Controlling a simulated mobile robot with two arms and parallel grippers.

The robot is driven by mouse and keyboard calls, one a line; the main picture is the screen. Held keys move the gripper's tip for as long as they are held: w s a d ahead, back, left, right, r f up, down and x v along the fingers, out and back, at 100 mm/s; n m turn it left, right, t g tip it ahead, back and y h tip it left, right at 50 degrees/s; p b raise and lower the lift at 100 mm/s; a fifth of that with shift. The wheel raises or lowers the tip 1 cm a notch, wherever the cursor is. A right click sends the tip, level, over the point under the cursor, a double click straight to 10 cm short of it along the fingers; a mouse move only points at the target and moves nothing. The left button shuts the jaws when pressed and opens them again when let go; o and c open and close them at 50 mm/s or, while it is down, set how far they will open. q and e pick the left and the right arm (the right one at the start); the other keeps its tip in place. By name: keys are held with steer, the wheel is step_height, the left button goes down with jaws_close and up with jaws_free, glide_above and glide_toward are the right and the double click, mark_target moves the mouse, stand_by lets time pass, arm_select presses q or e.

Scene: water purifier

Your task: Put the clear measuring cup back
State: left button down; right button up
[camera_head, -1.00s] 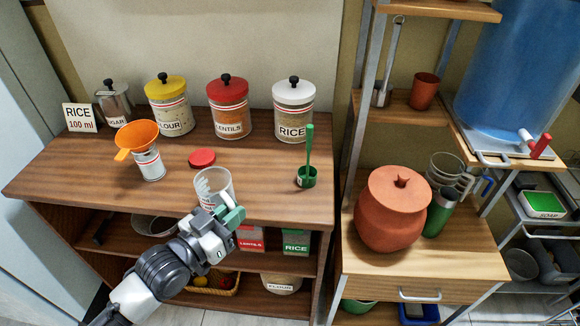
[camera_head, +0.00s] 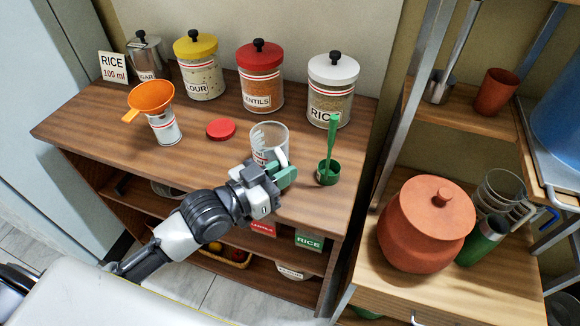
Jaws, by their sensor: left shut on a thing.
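The clear measuring cup (camera_head: 268,137) with red markings is at the front of the wooden counter (camera_head: 75,124), upright. My left gripper (camera_head: 284,170) is at the cup's near right side, shut on it. The gripper hides the lower part of the cup, so I cannot tell whether its base touches the counter. My right gripper is not in view.
A green measuring scoop (camera_head: 328,172) stands close right of the cup. A red lid (camera_head: 220,129) lies to its left, beside a can with an orange funnel (camera_head: 150,97). Labelled jars, including the rice jar (camera_head: 331,90), line the back. A clay pot (camera_head: 427,224) stands on the right cabinet.

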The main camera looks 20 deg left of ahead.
arm_select(q)
steer(key=shift+s+a+r, duration=0.1)
steer(key=shift+s+a, duration=0.25)
steer(key=shift+s, duration=0.1)
steer(key=c, duration=1.4)
jaws_free()
steer(key=shift+w+d+f, duration=0.2)
steer(key=shift+o, duration=1.2)
steer(key=shift+r, duration=0.25)
steer(key=shift+s+a+f, duration=0.1)
steer(key=shift+s+a, duration=0.1)
steer(key=shift+s, duration=0.05)
steer(key=v, duration=1.1)
steer(key=shift+s+a, duration=0.1)
steer(key=shift+s, duration=0.1)
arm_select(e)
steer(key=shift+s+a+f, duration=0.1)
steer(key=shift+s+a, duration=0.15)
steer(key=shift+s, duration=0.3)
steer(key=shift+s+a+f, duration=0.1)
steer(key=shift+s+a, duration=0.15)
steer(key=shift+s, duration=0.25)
arm_select(q)
steer(key=o, duration=1.2)
steer(key=shift+c, duration=0.2)
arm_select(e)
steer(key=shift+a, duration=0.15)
